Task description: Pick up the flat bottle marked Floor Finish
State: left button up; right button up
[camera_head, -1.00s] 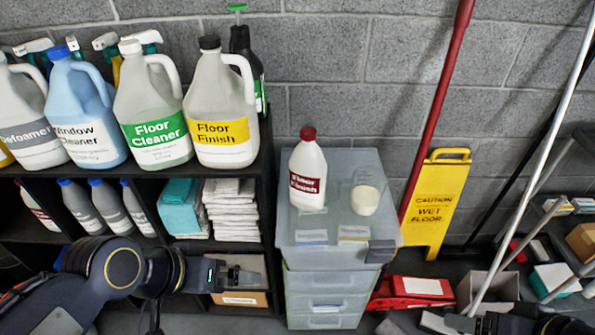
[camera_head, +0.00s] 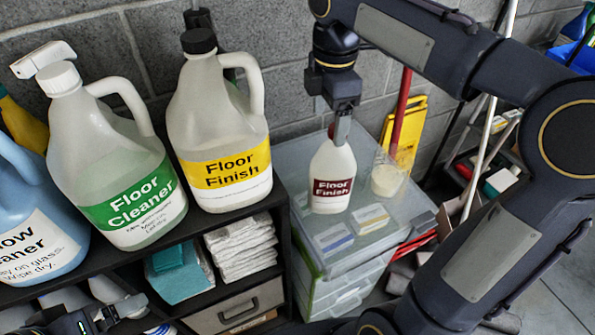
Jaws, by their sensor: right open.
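The white flat bottle (camera_head: 331,168) with a dark red Floor Finish label stands upright on the drawer unit's translucent top (camera_head: 385,221). My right gripper (camera_head: 341,129) points down at its red cap, with a finger in front of the cap and hiding most of it. The jaws are open around or just beside the cap; I cannot tell whether they touch it. A large jug (camera_head: 218,125) with a yellow Floor Finish label stands on the shelf to the left. My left gripper (camera_head: 108,318) shows partly at the bottom left; its jaws are unclear.
A Floor Cleaner jug (camera_head: 117,160) and a blue Window Cleaner jug (camera_head: 30,225) share the dark shelf (camera_head: 286,195). A clear cup (camera_head: 388,178) stands right of the flat bottle, with small boxes (camera_head: 370,218) in front. A yellow caution sign (camera_head: 405,130) stands behind.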

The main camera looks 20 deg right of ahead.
aim_at(332, 169)
jog(key=f, duration=0.2)
jog(key=d+f, duration=0.1)
jog(key=f, duration=0.1)
jog(key=s+f+b, duration=0.1)
jog(key=f, duration=0.2)
jog(key=shift+s+d, duration=0.1)
jog(key=shift+d, duration=0.2)
jog(key=shift+f, duration=0.35)
jog(key=shift+c, duration=0.4)
grip_shut()
